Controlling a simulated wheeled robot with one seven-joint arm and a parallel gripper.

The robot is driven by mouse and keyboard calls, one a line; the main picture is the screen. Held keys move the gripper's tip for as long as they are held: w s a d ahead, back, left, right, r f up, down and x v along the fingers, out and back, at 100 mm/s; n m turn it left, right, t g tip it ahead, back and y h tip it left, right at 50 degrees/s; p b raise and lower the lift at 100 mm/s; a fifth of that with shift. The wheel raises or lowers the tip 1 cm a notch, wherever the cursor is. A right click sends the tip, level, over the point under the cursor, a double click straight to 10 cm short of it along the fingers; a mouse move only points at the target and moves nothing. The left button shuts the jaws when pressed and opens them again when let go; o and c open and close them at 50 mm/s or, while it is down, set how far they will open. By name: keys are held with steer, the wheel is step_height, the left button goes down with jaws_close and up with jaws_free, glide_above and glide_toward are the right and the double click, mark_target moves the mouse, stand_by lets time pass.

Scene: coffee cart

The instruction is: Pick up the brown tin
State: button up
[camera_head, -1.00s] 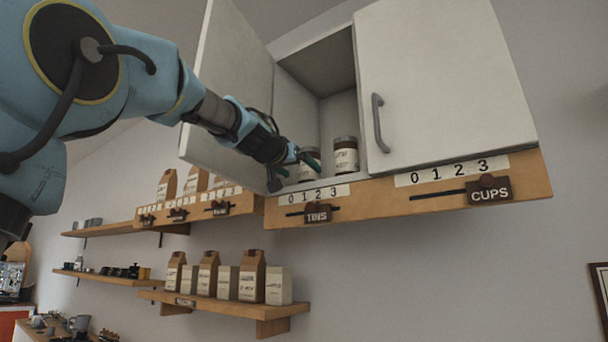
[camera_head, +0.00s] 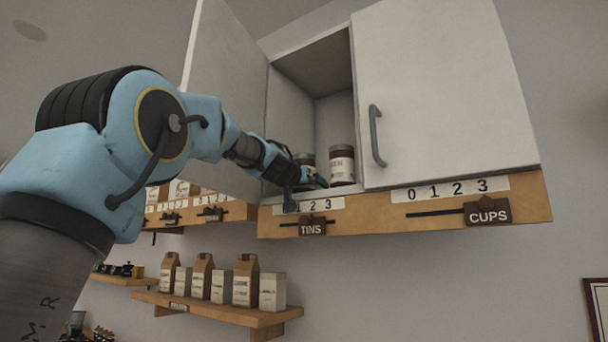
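Two tins with brown bands and pale labels stand upright in the open left part of the wall cabinet (camera_head: 330,70). The right tin (camera_head: 342,166) is in plain view. The left tin (camera_head: 307,159) is partly hidden behind my gripper (camera_head: 306,188). My gripper is at the cabinet opening, in front of the left tin and low against it. One teal finger points right toward the foot of the right tin, and a dark part hangs down over the ledge. I cannot tell whether the fingers touch or enclose a tin.
A wooden ledge carries the TINS slider (camera_head: 312,229) and CUPS slider (camera_head: 487,211). Below, a shelf (camera_head: 215,309) holds several bags and boxes.

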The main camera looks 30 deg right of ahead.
steer(key=c, duration=1.6)
